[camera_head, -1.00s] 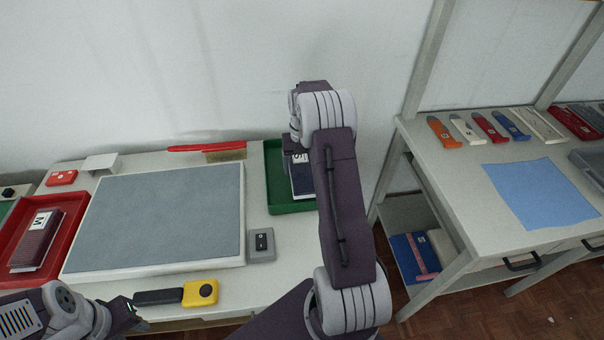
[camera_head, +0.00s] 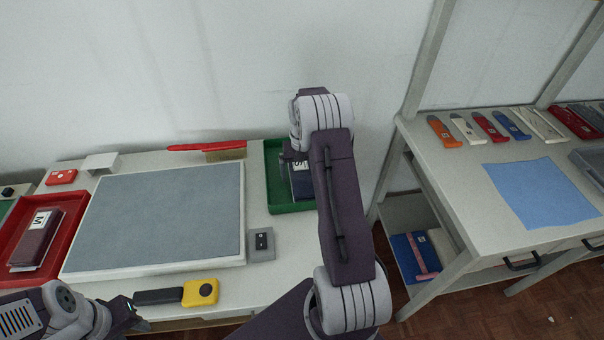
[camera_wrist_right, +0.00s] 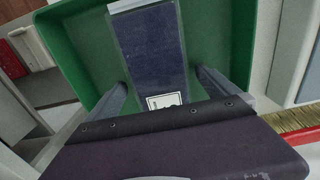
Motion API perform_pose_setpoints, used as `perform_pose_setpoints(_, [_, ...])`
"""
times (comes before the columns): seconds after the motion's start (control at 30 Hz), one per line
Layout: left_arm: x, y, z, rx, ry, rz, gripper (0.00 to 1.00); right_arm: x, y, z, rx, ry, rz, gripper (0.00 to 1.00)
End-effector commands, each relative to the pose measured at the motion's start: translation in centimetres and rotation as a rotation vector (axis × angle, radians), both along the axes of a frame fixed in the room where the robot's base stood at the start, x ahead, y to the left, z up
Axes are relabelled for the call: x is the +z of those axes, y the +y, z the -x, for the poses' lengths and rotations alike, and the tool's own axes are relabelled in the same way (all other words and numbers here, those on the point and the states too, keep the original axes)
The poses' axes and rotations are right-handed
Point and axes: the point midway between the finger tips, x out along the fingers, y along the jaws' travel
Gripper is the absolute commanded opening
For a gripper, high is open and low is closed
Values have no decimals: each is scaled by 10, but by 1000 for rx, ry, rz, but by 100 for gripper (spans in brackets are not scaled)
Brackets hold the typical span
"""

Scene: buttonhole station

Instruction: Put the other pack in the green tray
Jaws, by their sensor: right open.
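A dark blue pack (camera_head: 303,185) with a white S label lies in the green tray (camera_head: 290,207). My right gripper (camera_head: 287,160) is over the tray. In the right wrist view, its open fingers (camera_wrist_right: 165,92) stand on either side of the pack (camera_wrist_right: 150,50), near its labelled end; gaps show beside the pack. The green tray (camera_wrist_right: 225,40) surrounds them there. A dark red pack (camera_head: 37,240) with an M label lies in the red tray (camera_head: 70,215) at the left. My left gripper (camera_head: 132,315) is at the bottom left, partly seen, away from both packs.
A grey mat (camera_head: 160,215) covers the middle of the table. A grey switch box (camera_head: 261,246), a yellow and black tool (camera_head: 200,292) and a red-handled brush (camera_head: 210,148) lie around it. A second table with a blue cloth (camera_head: 540,192) stands at the right.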

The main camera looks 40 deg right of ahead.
Motion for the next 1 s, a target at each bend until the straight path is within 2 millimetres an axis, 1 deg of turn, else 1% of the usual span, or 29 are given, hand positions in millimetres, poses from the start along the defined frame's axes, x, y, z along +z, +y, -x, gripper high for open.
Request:
perform_pose_setpoints(0.3, [8,0,0,0,0,0,36,79,-1,-2,0,-7,4,99])
perform_pose_setpoints(0.4, [10,0,0,0,0,0,36,99,-1,-1,0,-5,3,99])
perform_pose_setpoints(0.53, [11,0,0,0,0,0,36,114,0,-1,0,-3,1,99])
perform_pose_setpoints(0.67, [12,0,0,0,0,0,36,118,0,-1,0,-2,1,99])
perform_pose_setpoints(0.73, [11,0,0,0,0,0,36,119,3,0,6,-2,1,99])
perform_pose_setpoints(0.77, [11,0,0,0,0,0,36,118,8,0,15,-3,1,99])
perform_pose_setpoints(0.83, [11,0,0,0,0,0,36,118,33,5,59,-12,2,99])
perform_pose_setpoints(0.87, [11,0,0,0,0,0,36,117,49,9,88,-17,2,99])
perform_pose_setpoints(0.9, [11,0,0,0,0,0,36,115,74,18,132,-26,3,99])
perform_pose_setpoints(0.97, [11,0,0,0,0,0,36,110,112,37,204,-44,6,99])
perform_pose_setpoints(1.0, [11,0,0,0,0,0,36,106,134,53,249,-54,6,99])
